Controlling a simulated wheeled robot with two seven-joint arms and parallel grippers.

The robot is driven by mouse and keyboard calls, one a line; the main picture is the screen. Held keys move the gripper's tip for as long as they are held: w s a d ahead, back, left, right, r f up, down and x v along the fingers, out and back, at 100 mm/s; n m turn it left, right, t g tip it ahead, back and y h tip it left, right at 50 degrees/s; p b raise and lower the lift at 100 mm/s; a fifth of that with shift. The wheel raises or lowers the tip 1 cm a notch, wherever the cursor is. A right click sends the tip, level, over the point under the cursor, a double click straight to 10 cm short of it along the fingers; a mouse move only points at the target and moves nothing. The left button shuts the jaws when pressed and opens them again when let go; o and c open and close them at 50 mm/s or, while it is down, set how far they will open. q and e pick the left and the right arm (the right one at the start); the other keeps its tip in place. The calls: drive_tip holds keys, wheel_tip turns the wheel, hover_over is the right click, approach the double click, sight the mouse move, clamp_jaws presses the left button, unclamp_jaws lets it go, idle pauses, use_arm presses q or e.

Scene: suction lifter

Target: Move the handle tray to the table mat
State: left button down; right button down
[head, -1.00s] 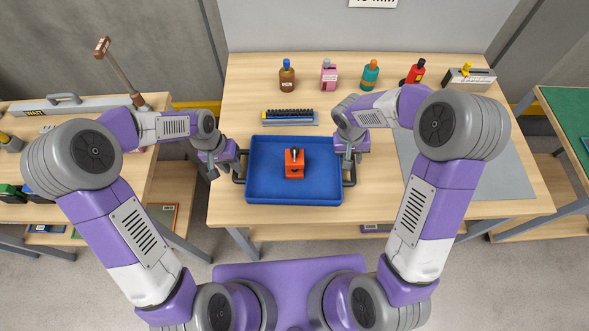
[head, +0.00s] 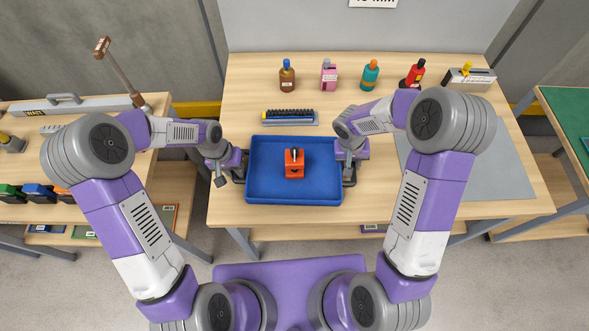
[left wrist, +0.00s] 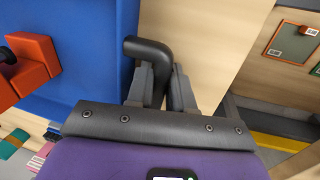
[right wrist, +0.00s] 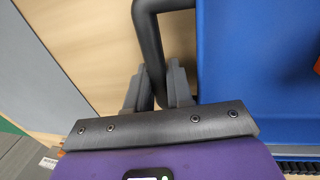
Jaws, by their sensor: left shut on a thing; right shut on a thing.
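The blue handle tray (head: 265,190) lies on the wooden table, with an orange-red device (head: 294,163) standing inside it. It has a dark handle at each short side. My left gripper (head: 238,175) is shut on the left handle (left wrist: 150,50), which shows between its fingers in the left wrist view. My right gripper (head: 349,172) is shut on the right handle (right wrist: 150,40), seen between its fingers in the right wrist view. The grey table mat (head: 500,175) lies on the right part of the same table, partly hidden behind my right arm.
Several bottles, including a brown one (head: 287,76) and a teal one (head: 370,75), stand along the back of the table (head: 245,100). A grey rack with black and blue parts (head: 290,117) lies behind the tray. Bare wood separates tray and mat.

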use_arm(q)
drive_tip(key=shift+r, duration=0.1)
use_arm(e)
drive_tip(key=shift+r, duration=0.1)
